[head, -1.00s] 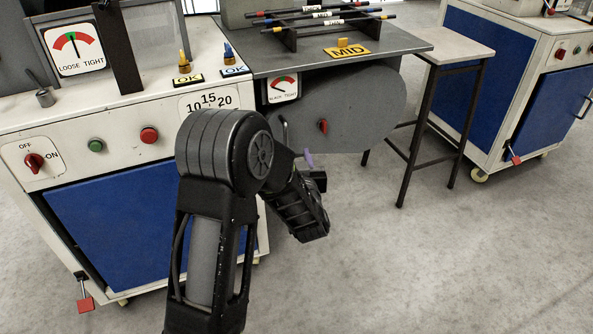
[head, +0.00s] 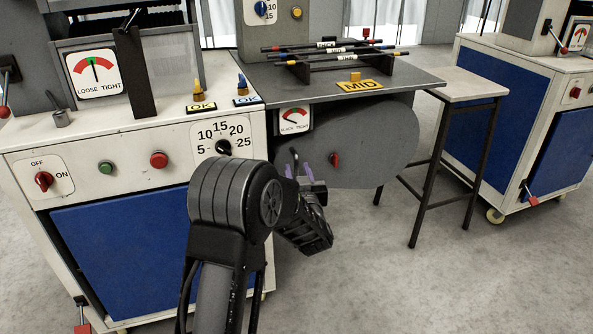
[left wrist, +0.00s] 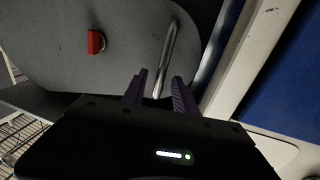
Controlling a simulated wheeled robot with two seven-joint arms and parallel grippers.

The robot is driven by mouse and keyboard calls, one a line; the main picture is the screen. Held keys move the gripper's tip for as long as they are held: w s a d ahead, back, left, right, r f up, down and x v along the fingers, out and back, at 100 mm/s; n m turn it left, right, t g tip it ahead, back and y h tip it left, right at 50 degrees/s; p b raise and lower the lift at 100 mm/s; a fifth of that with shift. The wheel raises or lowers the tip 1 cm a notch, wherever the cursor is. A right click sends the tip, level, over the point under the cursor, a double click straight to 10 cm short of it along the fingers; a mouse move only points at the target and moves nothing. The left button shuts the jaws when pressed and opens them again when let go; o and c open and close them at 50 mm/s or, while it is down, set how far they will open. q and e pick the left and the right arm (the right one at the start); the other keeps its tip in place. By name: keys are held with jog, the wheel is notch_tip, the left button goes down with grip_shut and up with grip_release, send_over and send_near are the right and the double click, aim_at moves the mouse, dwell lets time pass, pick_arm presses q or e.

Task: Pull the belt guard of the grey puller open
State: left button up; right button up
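The belt guard (head: 378,143) is a dark grey rounded plate below the puller's grey table top; it looks closed. It carries a red knob (head: 334,160) and, at its left end, a metal bar handle (head: 294,158). The guard (left wrist: 75,45) fills the upper left of the left wrist view, with the handle (left wrist: 170,50) running down towards the fingers. My left gripper (head: 301,165) is open at the handle. In the left wrist view the handle's lower end lies between the two purple fingers (left wrist: 160,85); I see no contact. My right gripper is out of view.
A white cabinet (head: 120,151) with blue doors stands left of the guard. A small white-topped stool or table (head: 470,84) with dark legs stands to the right. Rods (head: 335,50) lie on a rack above the table top. The floor (head: 390,290) in front is clear.

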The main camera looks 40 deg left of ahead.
pick_arm(q)
jog(key=shift+x, duration=1.15)
grip_shut()
dwell(0.6)
